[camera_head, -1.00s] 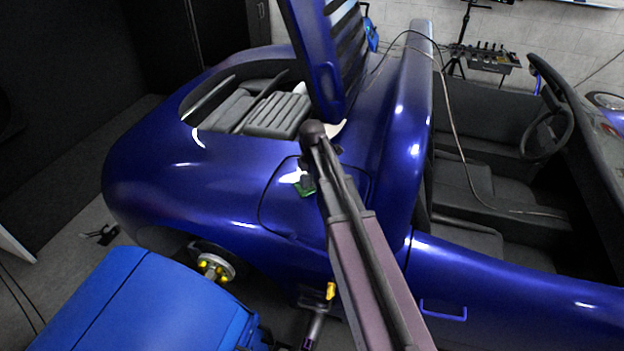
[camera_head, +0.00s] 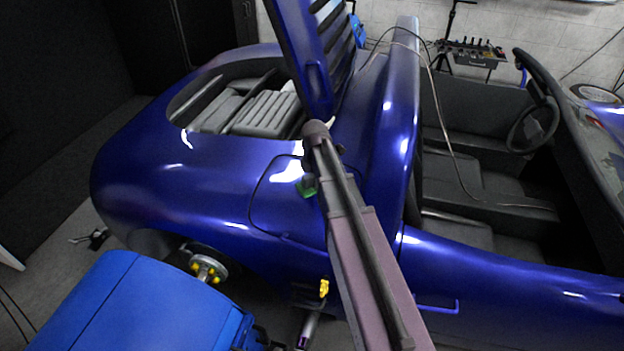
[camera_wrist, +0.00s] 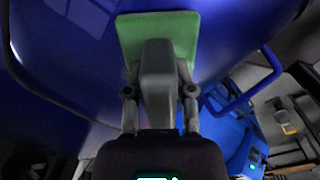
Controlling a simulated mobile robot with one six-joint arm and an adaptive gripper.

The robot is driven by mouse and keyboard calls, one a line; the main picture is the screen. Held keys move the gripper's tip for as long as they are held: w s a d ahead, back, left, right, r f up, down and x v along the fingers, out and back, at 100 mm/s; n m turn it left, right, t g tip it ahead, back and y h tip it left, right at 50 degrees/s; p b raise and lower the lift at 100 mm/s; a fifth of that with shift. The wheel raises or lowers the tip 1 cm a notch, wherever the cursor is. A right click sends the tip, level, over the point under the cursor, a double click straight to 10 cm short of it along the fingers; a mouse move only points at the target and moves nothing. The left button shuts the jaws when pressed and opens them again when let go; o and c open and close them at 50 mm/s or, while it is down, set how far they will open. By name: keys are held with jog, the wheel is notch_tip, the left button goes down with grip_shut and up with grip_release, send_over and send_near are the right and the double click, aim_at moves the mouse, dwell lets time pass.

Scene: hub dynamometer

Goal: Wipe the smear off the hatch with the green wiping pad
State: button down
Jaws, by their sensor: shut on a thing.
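The green wiping pad (camera_head: 308,191) is partly hidden behind my arm in the head view. In the wrist view the pad (camera_wrist: 130,38) is a flat green plate with a grey block on it. My gripper (camera_wrist: 158,88) is shut on that grey block. The hatch (camera_head: 272,213) is a dark blue, outlined panel on the car's rear side. The pad is over the hatch's upper right part; I cannot tell whether it touches. A white patch (camera_head: 287,171) shows near the hatch's top edge; I cannot tell smear from reflection. My arm covers the hatch's right side.
The blue car body (camera_head: 150,190) fills the middle, with a raised panel (camera_head: 305,50) above the hatch. A bright blue box-like thing (camera_head: 150,305) stands front left. A bare wheel hub (camera_head: 208,268) and a yellow part (camera_head: 324,288) are below the hatch.

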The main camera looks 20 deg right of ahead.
jog(key=shift+s+r+p, duration=0.2)
jog(key=shift+r+p, duration=2.8)
jog(key=shift+r, duration=0.1)
jog(key=shift+s+a+r+p, duration=0.1)
jog(key=shift+r+p, duration=1.3)
jog(key=shift+p, duration=0.1)
jog(key=shift+s, duration=0.15)
